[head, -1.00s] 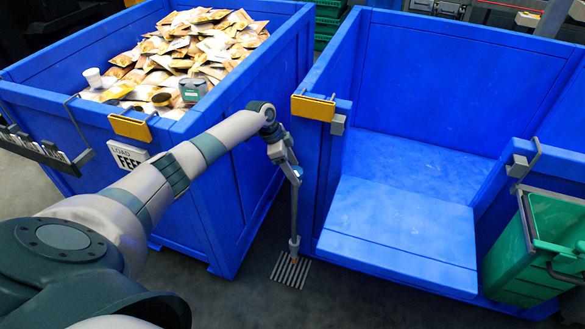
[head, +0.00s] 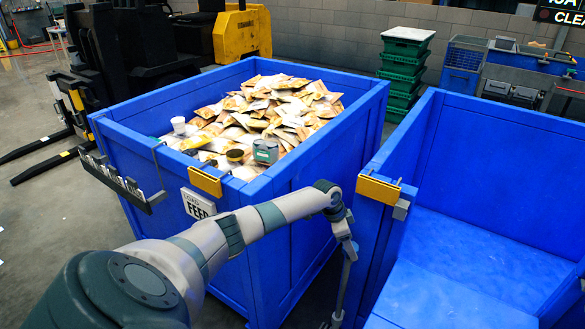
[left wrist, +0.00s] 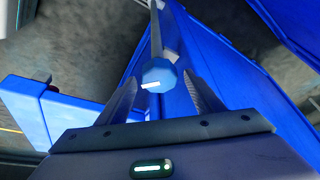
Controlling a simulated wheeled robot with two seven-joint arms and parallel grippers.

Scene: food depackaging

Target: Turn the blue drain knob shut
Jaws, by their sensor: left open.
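The blue drain knob (left wrist: 160,75) is a small faceted blue cap with a white mark that points left in the left wrist view. It sits at the end of a thin grey stem (left wrist: 156,30). My left gripper (left wrist: 163,88) is open, with one finger on each side of the knob; I cannot tell whether either finger touches it. In the head view my left gripper (head: 350,246) is at the top of the grey stem (head: 343,285), between two blue bins, and the knob is hidden there. My right gripper is not in view.
A blue bin (head: 130,158) full of pouches stands left of the stem. An open blue bin (head: 480,250) stands close on the right. The gap between them is narrow. Green crates (head: 402,70) and a forklift (head: 130,60) are farther back.

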